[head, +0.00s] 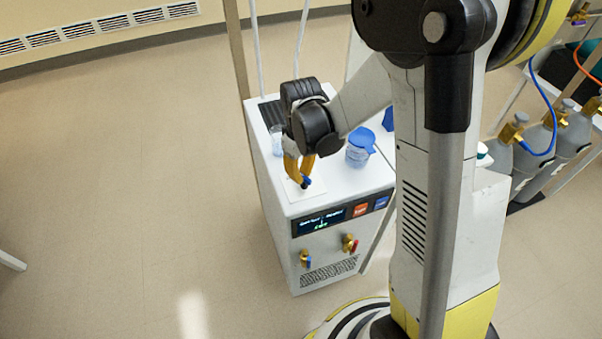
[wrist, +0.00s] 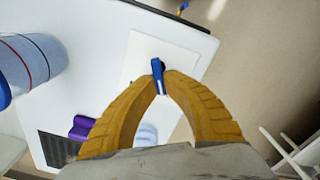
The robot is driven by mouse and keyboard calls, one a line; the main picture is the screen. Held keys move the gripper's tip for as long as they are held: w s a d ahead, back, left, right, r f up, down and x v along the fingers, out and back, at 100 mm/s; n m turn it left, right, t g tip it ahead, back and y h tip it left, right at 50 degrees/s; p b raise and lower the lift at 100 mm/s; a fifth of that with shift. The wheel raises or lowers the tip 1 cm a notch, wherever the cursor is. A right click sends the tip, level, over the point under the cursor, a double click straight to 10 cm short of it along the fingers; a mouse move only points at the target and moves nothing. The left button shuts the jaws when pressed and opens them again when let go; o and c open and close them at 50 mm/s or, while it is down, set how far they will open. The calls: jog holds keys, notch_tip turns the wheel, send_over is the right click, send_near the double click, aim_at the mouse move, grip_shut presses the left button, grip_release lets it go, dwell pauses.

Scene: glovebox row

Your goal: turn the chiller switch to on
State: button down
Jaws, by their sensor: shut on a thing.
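The chiller (head: 285,213) is a white cabinet with a dark display on its front. On its top lies a pale square plate (head: 290,192) with a small dark and blue switch (head: 306,182). The plate (wrist: 180,62) and the blue switch lever (wrist: 158,76) also show in the wrist view. My gripper (head: 300,177) reaches down from above, and its yellow fingers are closed on the switch. In the wrist view my gripper (wrist: 158,82) has the blue lever between its fingertips. The switch's markings cannot be made out.
A blue-lidded jar (head: 358,150) and a small clear vessel (head: 276,140) stand on the chiller top. Two valves, blue (head: 306,258) and red (head: 350,244), stick out of its front. Grey gas cylinders (head: 535,150) stand at the right.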

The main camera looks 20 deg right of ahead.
jog(key=shift+d+m+b, duration=0.15)
jog(key=shift+m+b, duration=0.1)
jog(key=shift+m, duration=1.15)
jog(key=shift+d+m+b, duration=0.15)
jog(key=shift+m+b, duration=0.05)
jog(key=shift+m, duration=1.2)
jog(key=c, duration=1.5)
grip_release()
notch_tip(320, 180, up, 12)
